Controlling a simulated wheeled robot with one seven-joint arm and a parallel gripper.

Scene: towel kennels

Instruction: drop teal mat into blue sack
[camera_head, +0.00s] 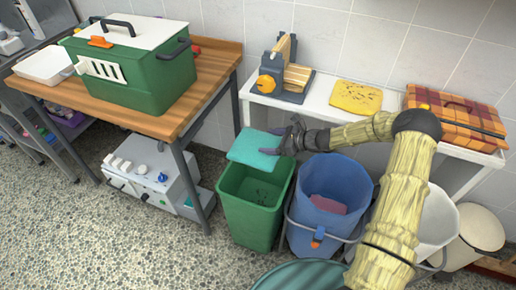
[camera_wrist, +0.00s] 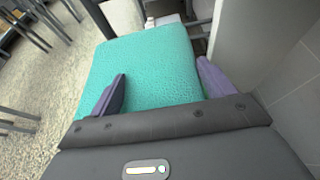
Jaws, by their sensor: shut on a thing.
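The teal mat (camera_head: 255,149) is in my gripper (camera_head: 288,137), held above the back of a green bin. In the wrist view the mat (camera_wrist: 145,65) spreads out flat beyond the two purple fingers of my gripper (camera_wrist: 160,92). The only blue container is an open round blue bucket-like vessel (camera_head: 333,178), just right of the green bin. A pinkish-red item (camera_head: 321,203) lies inside it. I cannot tell whether this vessel is the blue sack. The mat is to the left of its opening.
The green bin (camera_head: 253,203) stands directly below the mat. A white bin (camera_head: 440,222) is right of the blue vessel, partly behind my arm. A white shelf (camera_head: 391,103) behind carries a yellow cloth (camera_head: 356,97) and a plaid case (camera_head: 455,112). A wooden table (camera_head: 212,62) stands left.

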